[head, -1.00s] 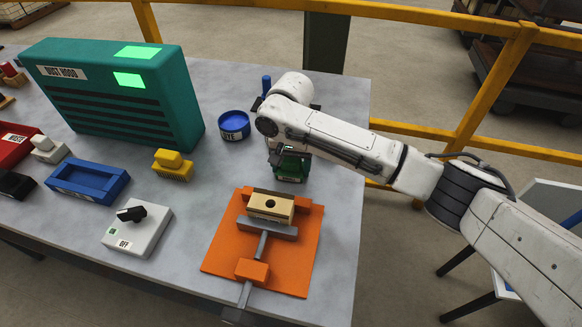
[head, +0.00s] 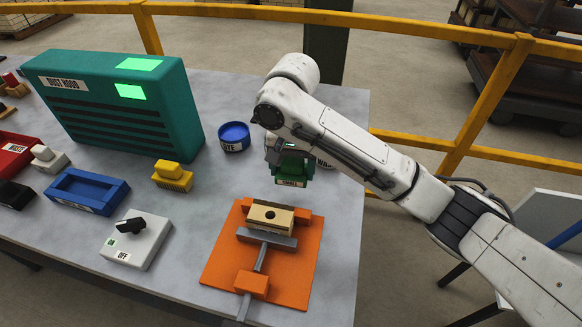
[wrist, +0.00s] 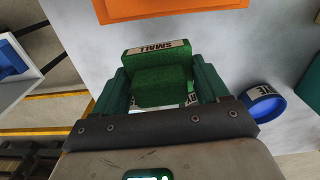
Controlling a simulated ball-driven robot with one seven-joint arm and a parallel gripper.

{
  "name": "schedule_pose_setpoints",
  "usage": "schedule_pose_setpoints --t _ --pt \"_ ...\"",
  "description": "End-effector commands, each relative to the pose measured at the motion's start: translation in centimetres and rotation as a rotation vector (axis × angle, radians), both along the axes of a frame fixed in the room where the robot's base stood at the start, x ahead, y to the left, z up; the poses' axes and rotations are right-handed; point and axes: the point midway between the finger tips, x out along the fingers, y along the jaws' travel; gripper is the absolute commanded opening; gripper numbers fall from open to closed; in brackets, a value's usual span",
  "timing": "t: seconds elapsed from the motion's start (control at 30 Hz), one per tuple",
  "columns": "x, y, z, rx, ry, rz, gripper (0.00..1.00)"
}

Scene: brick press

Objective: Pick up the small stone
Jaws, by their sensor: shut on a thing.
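The small stone (head: 291,183) is a dark green block with a white label reading "SMALL". My gripper (head: 289,167) is shut on it and holds it behind the orange vise plate, seemingly a little above the grey table. In the wrist view my gripper (wrist: 160,88) has one green finger on each side of the stone (wrist: 159,66), whose label faces away from the wrist. Its underside is hidden.
The orange plate (head: 221,262) carries a vise with a tan brick (head: 269,215) just in front of the stone. The green dust hood (head: 120,100) is further left.

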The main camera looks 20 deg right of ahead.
Motion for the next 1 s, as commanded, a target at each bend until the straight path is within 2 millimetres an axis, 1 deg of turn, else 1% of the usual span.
schedule_pose_setpoints --t 0.03,0.1,0.4,0.5,0.7,1.0 --pt "-0.6 0.2 1.3 0.001 -0.004 0.002 0.34" --pt "-1.8 0.4 2.0 -0.002 -0.005 0.001 0.34" --pt "-6.8 2.0 4.0 -0.001 -0.004 0.003 0.34" --pt "-7.9 2.4 4.4 -0.002 -0.003 0.001 0.34" --pt "-9.0 2.8 4.8 -0.001 -0.002 0.001 0.34" --pt "-9.1 2.8 4.8 -0.001 -0.001 0.0 0.34"
